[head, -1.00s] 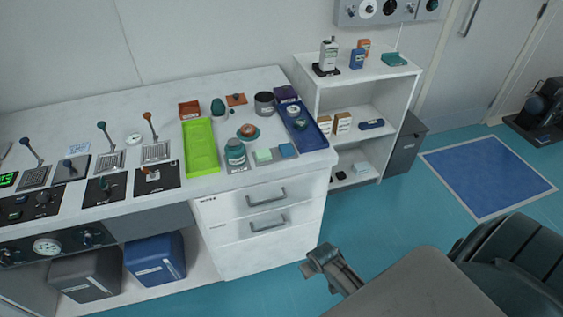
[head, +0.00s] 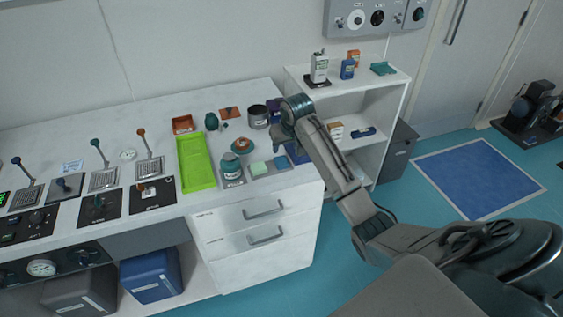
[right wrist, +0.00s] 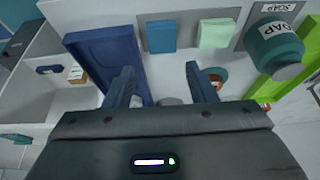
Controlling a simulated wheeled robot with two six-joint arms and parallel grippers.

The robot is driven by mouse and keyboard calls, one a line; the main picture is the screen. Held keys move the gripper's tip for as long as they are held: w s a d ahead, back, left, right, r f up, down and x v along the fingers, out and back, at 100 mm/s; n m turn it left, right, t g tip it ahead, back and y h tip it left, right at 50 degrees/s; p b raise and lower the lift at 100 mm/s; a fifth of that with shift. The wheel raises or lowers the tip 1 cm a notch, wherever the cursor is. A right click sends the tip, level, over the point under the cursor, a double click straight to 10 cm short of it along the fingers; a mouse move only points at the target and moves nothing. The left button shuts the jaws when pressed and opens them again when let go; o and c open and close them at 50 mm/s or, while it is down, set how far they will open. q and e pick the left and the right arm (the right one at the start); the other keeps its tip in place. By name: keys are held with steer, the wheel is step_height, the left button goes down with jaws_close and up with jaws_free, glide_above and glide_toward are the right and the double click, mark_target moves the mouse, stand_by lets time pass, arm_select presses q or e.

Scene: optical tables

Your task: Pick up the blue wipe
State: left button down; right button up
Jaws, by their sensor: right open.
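The blue wipe (head: 283,163) is a small flat square on a grey mat on the worktop, beside a pale green square (head: 259,169). In the right wrist view the blue wipe (right wrist: 161,35) lies beyond the fingertips, apart from them. My right gripper (head: 281,138) is over the worktop near the mat, above and behind the wipe in the head view. In the right wrist view its two fingers (right wrist: 160,80) stand apart with nothing between them. My left gripper is not in view.
A dark blue tray (right wrist: 95,50) lies beside the mat, partly hidden by my arm in the head view. A soap jar (head: 230,166) and a lime green tray (head: 196,163) stand left. A white shelf (head: 376,130) stands right.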

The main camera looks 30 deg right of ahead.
mark_target(281, 159)
steer(key=x, duration=0.3)
steer(key=shift+w+f, duration=0.1)
steer(key=shift+f, duration=0.05)
steer(key=shift+w+f+p, duration=0.2)
steer(key=shift+f+p, duration=0.35)
steer(key=shift+p, duration=0.25)
steer(key=p+x, duration=0.1)
steer(key=x, duration=0.2)
steer(key=shift+a+f, duration=0.15)
steer(key=shift+f, duration=0.1)
steer(key=shift+w+f, duration=0.2)
steer(key=shift+f, duration=0.15)
steer(key=shift+c, duration=0.4)
steer(key=c, duration=0.7)
steer(key=shift+r, duration=0.15)
steer(key=shift+c, duration=0.2)
